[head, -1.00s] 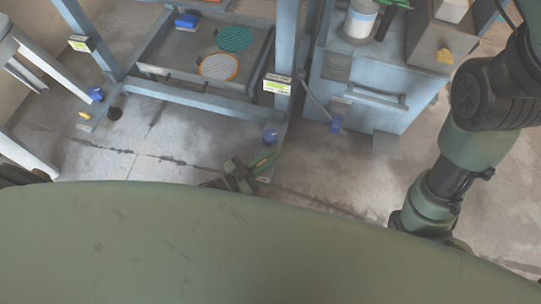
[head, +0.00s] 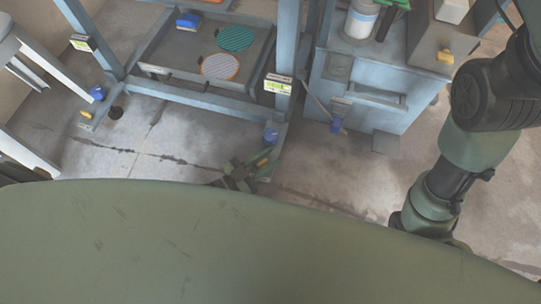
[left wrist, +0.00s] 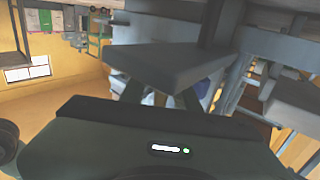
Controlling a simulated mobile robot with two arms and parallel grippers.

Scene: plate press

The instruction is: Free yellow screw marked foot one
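A yellow screw (head: 86,114) shows at the foot of the press frame's left post, near a blue knob (head: 97,93). At the right post's foot is another blue knob (head: 270,136), with a small yellow-orange piece (head: 263,162) just below it. My left gripper (head: 251,168) is low at this right foot, its fingers around or beside that piece; I cannot tell which. Its opening is too small to judge. In the left wrist view a grey metal part hides most of the fingers. Foot markings are not readable. My right arm shows at the right; its gripper is out of view.
The blue-grey frame (head: 190,95) holds a tray (head: 180,52) with a green disc (head: 235,38) and an orange-rimmed disc (head: 220,67). A blue cabinet (head: 365,100) stands right of it. A white stand (head: 25,150) is at the left. Floor between the posts is open.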

